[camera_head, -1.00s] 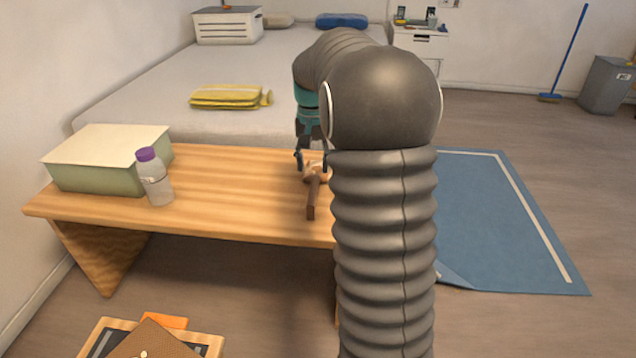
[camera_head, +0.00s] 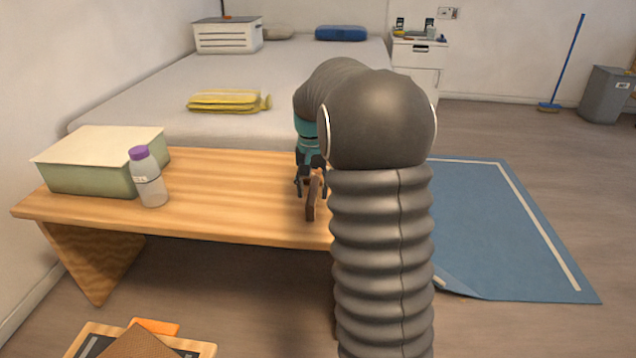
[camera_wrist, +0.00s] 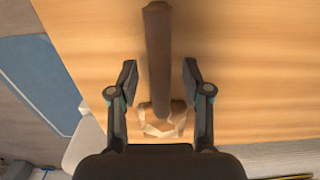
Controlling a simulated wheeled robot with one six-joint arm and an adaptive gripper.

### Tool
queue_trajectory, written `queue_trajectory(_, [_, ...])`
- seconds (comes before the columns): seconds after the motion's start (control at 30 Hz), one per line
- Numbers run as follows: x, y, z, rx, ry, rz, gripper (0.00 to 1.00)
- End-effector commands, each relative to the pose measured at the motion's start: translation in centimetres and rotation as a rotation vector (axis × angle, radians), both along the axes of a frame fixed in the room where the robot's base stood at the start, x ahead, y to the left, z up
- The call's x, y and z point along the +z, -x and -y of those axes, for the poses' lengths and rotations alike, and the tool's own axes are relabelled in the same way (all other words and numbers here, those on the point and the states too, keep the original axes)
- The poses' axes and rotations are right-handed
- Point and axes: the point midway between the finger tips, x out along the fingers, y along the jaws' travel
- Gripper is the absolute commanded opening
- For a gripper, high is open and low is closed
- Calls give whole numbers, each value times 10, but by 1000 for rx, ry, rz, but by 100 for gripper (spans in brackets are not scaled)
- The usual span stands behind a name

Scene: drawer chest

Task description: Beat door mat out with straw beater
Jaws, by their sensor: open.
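A tool with a dark brown handle (camera_head: 311,205) and a tan, strap-like head lies on the wooden bench; it may be the straw beater. In the wrist view the handle (camera_wrist: 157,55) runs between the fingers, with the tan head (camera_wrist: 163,124) nearer the palm. My gripper (camera_head: 312,188) is open and low over the bench, its fingers on either side of the handle with gaps; they also show in the wrist view (camera_wrist: 160,82). A blue mat (camera_head: 500,225) with a pale border line lies on the floor at right, one near corner curled; my arm hides part of it.
A green box with a pale lid (camera_head: 100,160) and a purple-capped bottle (camera_head: 149,183) stand on the bench's left. A bed (camera_head: 150,105) with yellow folded cloth (camera_head: 228,101) is behind. A brown textured item (camera_head: 145,345) lies low at the left.

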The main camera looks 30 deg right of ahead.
Motion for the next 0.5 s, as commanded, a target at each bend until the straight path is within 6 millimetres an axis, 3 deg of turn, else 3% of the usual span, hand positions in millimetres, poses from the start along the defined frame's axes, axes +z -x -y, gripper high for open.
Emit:
queue_trajectory(0.03, [0, 0, 0, 0, 0, 0, 44])
queue_trajectory(0.2, [0, 0, 0, 0, 0, 0, 1])
queue_trajectory(0.5, [2, 0, 0, 0, 1, 1, 0])
